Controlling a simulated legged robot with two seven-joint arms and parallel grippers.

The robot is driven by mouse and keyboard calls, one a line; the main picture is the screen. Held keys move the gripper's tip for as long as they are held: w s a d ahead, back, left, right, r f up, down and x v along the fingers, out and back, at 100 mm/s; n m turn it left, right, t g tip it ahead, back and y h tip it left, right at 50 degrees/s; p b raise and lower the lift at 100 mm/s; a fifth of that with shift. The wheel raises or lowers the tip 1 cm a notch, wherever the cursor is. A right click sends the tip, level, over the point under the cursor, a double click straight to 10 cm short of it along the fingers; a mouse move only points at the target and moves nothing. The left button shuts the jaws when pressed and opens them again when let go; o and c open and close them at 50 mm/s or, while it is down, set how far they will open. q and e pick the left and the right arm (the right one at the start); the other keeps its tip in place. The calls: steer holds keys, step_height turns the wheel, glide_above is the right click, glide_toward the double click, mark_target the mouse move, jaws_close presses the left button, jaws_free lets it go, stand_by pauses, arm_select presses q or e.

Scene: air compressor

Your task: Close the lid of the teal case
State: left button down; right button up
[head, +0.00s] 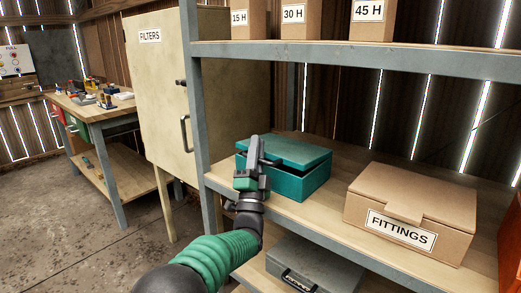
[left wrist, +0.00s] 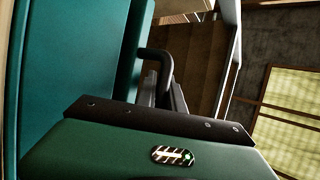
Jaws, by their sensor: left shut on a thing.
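The teal case (head: 316,183) stands on the middle wooden shelf. Its lid (head: 298,150) lies low over the box, slightly tilted, with a dark gap showing below its edge. My left gripper (head: 254,150) is at the front left of the case, its fingers up against the lid's front. In the left wrist view the teal surface (left wrist: 70,60) fills the left side, and a dark bent handle (left wrist: 158,58) stands out from it by my fingers (left wrist: 172,98). The gripper is shut on this handle, though the fingers partly hide the contact. My right gripper is not in view.
A cardboard FITTINGS box (head: 410,212) stands right of the case on the same shelf (head: 300,212). A grey case (head: 315,268) is on the shelf below. A shelf post (head: 195,100) and the FILTERS cabinet (head: 158,90) stand at left. Labelled boxes (head: 300,17) are above.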

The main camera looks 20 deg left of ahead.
arm_select(q)
steer(key=shift+s+a+r, duration=0.2)
steer(key=shift+a, duration=0.3)
steer(key=c, duration=1.9)
jaws_free()
steer(key=o, duration=0.4)
steer(key=shift+s+a+r+y, duration=0.2)
steer(key=shift+s+r+y, duration=0.05)
steer(key=shift+s+y, duration=0.3)
steer(key=shift+o, duration=0.2)
steer(key=shift+w+f+h, duration=0.15)
steer(key=shift+h, duration=0.2)
steer(key=shift+d, duration=0.25)
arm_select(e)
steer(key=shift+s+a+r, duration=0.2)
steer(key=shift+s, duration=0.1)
arm_select(q)
steer(key=shift+d+f, duration=0.1)
steer(key=shift+f, duration=0.05)
steer(key=p+v, duration=0.2)
steer(key=v, duration=1.4)
steer(key=shift+f, duration=0.3)
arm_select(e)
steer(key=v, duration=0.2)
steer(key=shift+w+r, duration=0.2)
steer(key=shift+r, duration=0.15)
